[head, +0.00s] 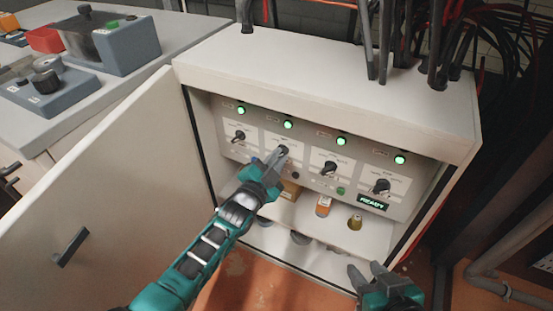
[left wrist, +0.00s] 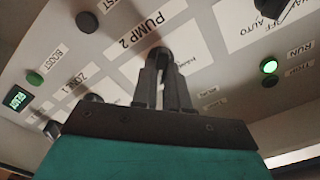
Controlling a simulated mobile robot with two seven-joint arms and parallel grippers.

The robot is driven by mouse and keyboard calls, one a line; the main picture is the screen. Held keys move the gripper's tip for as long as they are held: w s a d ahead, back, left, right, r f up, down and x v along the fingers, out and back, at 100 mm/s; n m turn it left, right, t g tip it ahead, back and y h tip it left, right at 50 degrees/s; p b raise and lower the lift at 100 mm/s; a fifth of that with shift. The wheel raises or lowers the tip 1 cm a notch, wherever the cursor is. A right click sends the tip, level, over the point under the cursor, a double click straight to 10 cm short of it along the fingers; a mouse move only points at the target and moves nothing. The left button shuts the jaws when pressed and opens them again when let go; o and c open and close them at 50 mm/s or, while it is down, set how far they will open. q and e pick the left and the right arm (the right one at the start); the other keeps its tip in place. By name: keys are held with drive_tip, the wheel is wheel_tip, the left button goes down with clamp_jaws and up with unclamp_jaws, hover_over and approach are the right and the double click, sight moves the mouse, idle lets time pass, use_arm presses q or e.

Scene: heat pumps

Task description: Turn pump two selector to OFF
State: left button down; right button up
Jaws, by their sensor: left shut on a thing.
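The control panel (head: 260,148) inside the open cabinet carries a row of black selector knobs. The pump two selector (head: 283,150) is the second from the left, and the printed PUMP 2 label (left wrist: 140,33) shows in the left wrist view. My left gripper (head: 273,162) is at this knob. In the left wrist view its fingers (left wrist: 163,68) are closed around the knob, with only the knob's dark top (left wrist: 157,54) showing. The fingers hide the knob's pointer, so I cannot tell its setting. My right gripper (head: 367,272) is open and empty, low in front of the cabinet.
Green lamps (head: 288,125) glow above the selectors. Another selector (head: 328,168) sits just right, and a green READY display (head: 373,203) is further right. The cabinet door (head: 110,190) stands open on the left. Small containers (head: 323,206) stand on the shelf below the panel.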

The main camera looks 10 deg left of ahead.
use_arm(q)
drive_tip(key=shift+n, duration=0.3)
drive_tip(key=shift+a+n+p, duration=0.15)
drive_tip(key=shift+n+p, duration=0.4)
drive_tip(key=shift+n, duration=3.35)
drive_tip(key=c, duration=1.1)
unclamp_jaws()
drive_tip(key=shift+c, duration=0.2)
drive_tip(key=shift+s, duration=0.1)
